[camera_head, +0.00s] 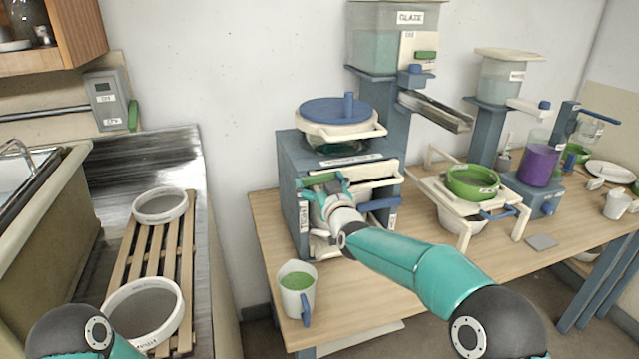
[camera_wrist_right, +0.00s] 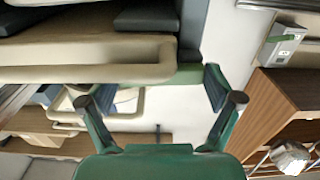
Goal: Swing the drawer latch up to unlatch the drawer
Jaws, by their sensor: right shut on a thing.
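The green drawer latch (camera_head: 319,180) lies roughly level across the upper front of the blue-grey cabinet (camera_head: 290,165), by a cream drawer handle (camera_head: 372,178). My right gripper (camera_head: 333,188) is at the latch and shut on it; its fingers hide part of the latch in the head view. In the right wrist view, which is turned over, a green piece of the latch (camera_wrist_right: 186,74) shows between the teal fingers (camera_wrist_right: 155,88), beside the cream handle (camera_wrist_right: 110,55). My left gripper is out of view.
A blue handle (camera_head: 380,204) sticks out right of the gripper. A cup of green glaze (camera_head: 297,285) stands at the table's front left corner. A lidded pot (camera_head: 338,118) sits on the cabinet. A green bowl on a stand (camera_head: 472,182) is to the right.

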